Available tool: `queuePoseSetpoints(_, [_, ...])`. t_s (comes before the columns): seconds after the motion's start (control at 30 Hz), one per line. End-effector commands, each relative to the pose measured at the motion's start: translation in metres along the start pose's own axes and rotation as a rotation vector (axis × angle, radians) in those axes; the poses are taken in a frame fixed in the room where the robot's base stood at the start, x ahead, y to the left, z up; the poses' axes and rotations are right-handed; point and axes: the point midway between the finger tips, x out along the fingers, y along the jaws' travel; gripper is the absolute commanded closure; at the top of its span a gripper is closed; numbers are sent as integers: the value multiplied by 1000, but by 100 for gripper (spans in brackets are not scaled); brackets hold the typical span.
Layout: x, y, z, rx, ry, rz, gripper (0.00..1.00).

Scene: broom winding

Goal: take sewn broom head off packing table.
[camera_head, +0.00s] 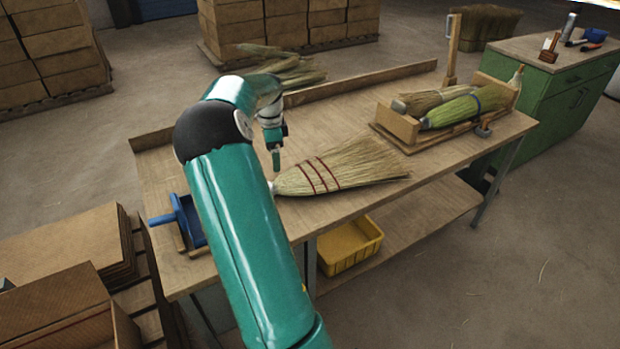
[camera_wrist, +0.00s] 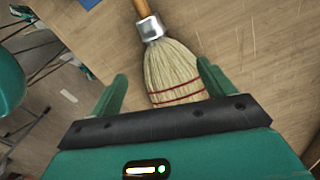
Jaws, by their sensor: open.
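The sewn broom head (camera_head: 350,170) lies flat on the wooden packing table (camera_head: 340,115), its straw fanning right. Red stitching bands cross the straw. In the wrist view the broom head (camera_wrist: 172,68) shows a metal collar and part of a wooden handle; in the head view my arm hides the handle side. My gripper (camera_head: 276,162) hangs over the table near the collar end. In the wrist view my gripper (camera_wrist: 163,84) is open, with one finger on each side of the straw and nothing held. Contact with the table cannot be told.
A wooden rack (camera_head: 397,125) with more broom heads stands on the table's right, beside an upright wooden post (camera_head: 452,48). A blue clamp (camera_head: 187,220) sits at the left edge. Loose straw (camera_head: 290,68) lies at the back. A yellow bin (camera_head: 350,246) is below.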

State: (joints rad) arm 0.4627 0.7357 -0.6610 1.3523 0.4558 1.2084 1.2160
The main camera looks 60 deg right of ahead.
Motion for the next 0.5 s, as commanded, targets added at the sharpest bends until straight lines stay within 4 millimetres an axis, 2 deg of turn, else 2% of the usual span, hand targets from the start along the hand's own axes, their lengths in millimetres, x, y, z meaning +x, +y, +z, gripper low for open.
queuePoseSetpoints(0.1, [25, 2, 0, 0, 1, 6, 18])
queuePoseSetpoints(0.3, [60, 1, 0, -2, 1, 4, 18])
queuePoseSetpoints(0.5, [75, 1, 0, -2, 0, 2, 18])
